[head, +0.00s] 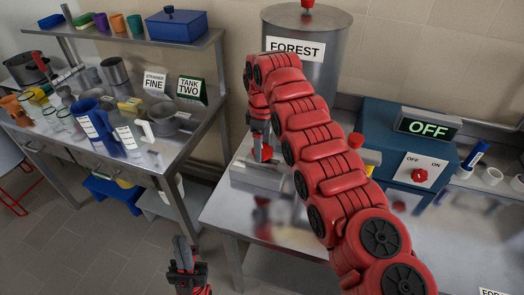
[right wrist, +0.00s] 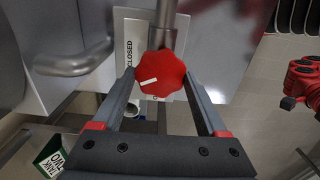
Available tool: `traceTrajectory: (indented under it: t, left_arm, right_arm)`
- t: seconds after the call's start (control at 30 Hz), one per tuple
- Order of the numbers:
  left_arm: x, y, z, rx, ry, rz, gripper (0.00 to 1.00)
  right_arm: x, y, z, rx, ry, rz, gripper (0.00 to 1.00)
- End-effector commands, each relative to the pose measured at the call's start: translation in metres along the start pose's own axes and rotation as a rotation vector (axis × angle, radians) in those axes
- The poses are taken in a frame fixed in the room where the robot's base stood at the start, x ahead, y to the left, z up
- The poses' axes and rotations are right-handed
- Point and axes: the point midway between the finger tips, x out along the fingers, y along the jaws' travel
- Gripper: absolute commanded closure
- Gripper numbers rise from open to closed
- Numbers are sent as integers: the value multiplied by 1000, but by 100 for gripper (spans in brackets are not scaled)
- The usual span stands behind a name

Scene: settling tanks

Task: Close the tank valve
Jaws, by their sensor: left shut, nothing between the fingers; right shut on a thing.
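The steel tank (head: 328,75) with a FOREST label stands on the right bench, behind my right arm. Its red lobed valve knob (right wrist: 161,76) shows in the right wrist view, on a metal stem. The knob's white mark points left and slightly down, towards a plate (right wrist: 131,30) that reads CLOSED. A second word on the plate is mostly hidden. My right gripper (head: 261,148) is at the tank's lower front, its fingers shut on either side of the knob. My left gripper (head: 184,250) is shut and empty, low in front of the benches.
A blue box (head: 380,120) with an OFF display (head: 428,127) and a red switch (head: 419,175) stands right of the tank. The left bench (head: 150,160) holds jugs, beakers, pots and a TANK TWO sign (head: 191,88). A curved metal pipe (right wrist: 75,62) runs beside the knob.

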Motion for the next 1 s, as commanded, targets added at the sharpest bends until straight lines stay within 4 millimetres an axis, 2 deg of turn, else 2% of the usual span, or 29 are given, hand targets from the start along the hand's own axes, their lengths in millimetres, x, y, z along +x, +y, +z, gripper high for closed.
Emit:
traceTrajectory:
  t: [0.1,0.5,1.0]
  left_arm:
    - [-6,0,1,0,0,0,100]
    - [-12,1,2,0,0,0,100]
    - [-13,1,2,0,0,0,100]
  right_arm:
    - [2,0,0,105,0,0,80]
    - [-1,2,-1,385,5,4,80]
    - [-2,2,-1,488,5,4,80]
